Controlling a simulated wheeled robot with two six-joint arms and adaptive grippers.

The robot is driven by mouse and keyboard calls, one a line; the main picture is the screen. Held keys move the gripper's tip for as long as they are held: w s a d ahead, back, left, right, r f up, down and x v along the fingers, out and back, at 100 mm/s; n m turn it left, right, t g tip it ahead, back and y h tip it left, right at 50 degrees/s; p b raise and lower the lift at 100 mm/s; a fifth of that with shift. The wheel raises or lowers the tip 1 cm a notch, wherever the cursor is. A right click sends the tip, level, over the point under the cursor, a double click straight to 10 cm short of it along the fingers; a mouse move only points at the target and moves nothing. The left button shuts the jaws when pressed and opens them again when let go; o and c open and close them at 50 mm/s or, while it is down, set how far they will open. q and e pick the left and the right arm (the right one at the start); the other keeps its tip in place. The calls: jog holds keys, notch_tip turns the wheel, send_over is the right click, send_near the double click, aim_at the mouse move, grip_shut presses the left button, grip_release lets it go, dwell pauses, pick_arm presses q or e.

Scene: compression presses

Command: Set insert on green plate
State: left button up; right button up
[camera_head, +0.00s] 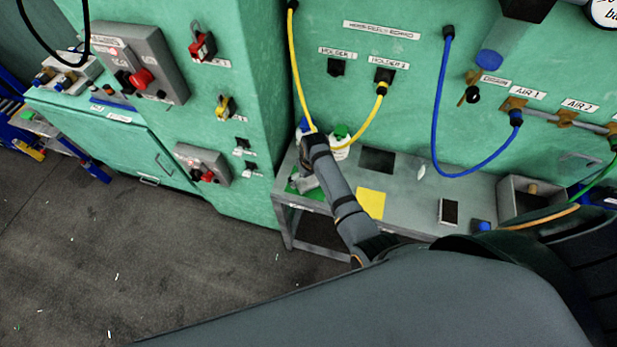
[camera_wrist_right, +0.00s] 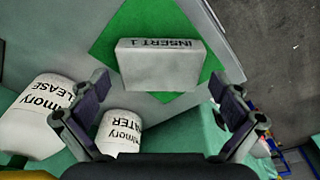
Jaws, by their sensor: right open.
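The insert (camera_wrist_right: 161,66), a pale grey block marked "INSERT 1", lies on the green plate (camera_wrist_right: 135,22) in the right wrist view. The plate's green shows around it on several sides. My right gripper (camera_wrist_right: 158,84) is open, with one finger to each side of the insert and clear gaps between. In the head view the green plate (camera_head: 293,186) is at the left end of the grey bench, and my right arm reaches down over it. The gripper hides part of the insert there. My left gripper is not in view.
Two white bottles (camera_wrist_right: 36,115) (camera_wrist_right: 120,131) stand close to the right gripper. On the bench (camera_head: 410,205) are a yellow plate (camera_head: 371,203), a dark square (camera_head: 377,160) and a grey box (camera_head: 520,198). Yellow (camera_head: 293,70) and blue (camera_head: 437,110) hoses hang from the green panel.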

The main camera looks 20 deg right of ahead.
aim_at(309, 181)
jog(key=r+p, duration=0.1)
jog(key=r, duration=0.1)
jog(key=r+p, duration=0.4)
jog(key=shift+s, duration=0.35)
jog(key=r, duration=0.3)
jog(key=s+r, duration=0.1)
jog(key=r, duration=0.1)
jog(key=shift+d+r, duration=0.15)
jog(key=shift+r, duration=0.2)
